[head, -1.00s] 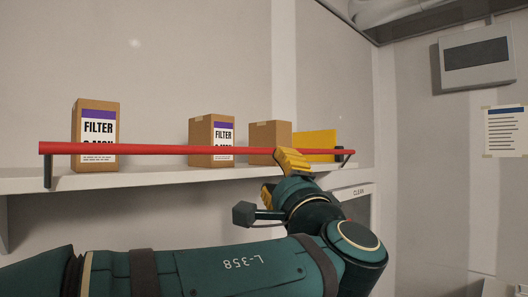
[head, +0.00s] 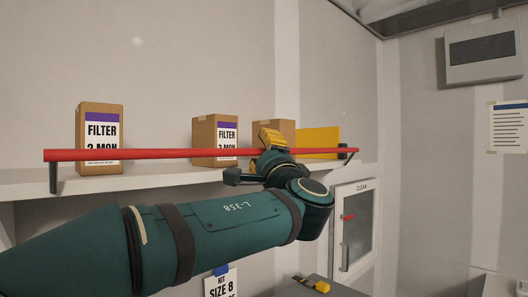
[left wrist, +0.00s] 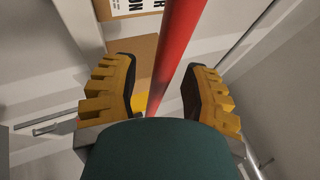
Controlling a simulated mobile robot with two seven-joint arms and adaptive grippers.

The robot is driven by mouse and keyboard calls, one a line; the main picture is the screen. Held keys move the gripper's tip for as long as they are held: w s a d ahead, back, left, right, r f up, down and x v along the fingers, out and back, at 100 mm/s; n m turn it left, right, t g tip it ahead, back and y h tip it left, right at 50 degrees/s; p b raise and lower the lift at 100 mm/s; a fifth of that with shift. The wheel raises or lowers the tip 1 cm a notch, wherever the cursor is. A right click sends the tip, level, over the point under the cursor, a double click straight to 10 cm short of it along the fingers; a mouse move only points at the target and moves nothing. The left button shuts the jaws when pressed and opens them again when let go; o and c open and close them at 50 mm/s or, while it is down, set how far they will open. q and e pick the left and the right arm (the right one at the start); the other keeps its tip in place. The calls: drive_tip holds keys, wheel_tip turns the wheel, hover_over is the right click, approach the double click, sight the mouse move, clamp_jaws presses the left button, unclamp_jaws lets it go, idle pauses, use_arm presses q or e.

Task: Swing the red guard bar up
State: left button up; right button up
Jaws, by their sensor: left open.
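The red guard bar (head: 140,154) runs level along the front of the white shelf, in front of the boxes, on dark brackets at its ends. My left gripper (head: 270,137) is at the right part of the bar, its yellow fingers at bar height. In the left wrist view, the bar (left wrist: 178,50) passes between the two open yellow fingers (left wrist: 158,90). There is a gap on both sides, wider on the left, and neither finger visibly touches it. The bar's lower part there is hidden by my wrist. My right gripper is not in view.
Filter boxes (head: 100,130) (head: 207,135) and a plain box (head: 285,130) stand on the shelf (head: 25,187), with a yellow panel (head: 320,142) at the right end. A glass-fronted cabinet (head: 369,230) hangs below right. The space above the bar looks clear.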

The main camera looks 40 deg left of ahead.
use_arm(q)
clamp_jaws()
drive_tip(key=shift+r+g, duration=0.2)
drive_tip(key=shift+g, duration=0.1)
idle(0.4)
drive_tip(key=shift+a+r+n+g+h+p, duration=0.35)
drive_tip(key=shift+n+g+h+p, duration=0.15)
drive_tip(key=shift+p, duration=0.4)
drive_tip(key=shift+w+a+r+n+g+h+p, duration=0.15)
drive_tip(key=shift+a+n+g+h+p, duration=0.55)
drive_tip(key=shift+h+p, duration=0.65)
drive_tip(key=shift+a+r+n+g+h+p, duration=0.1)
drive_tip(key=shift+a+n+g+h+p, duration=0.6)
drive_tip(key=shift+p, duration=0.95)
drive_tip(key=shift+a+h, duration=0.1)
drive_tip(key=shift+h, duration=0.15)
unclamp_jaws()
drive_tip(key=shift+f, duration=0.1)
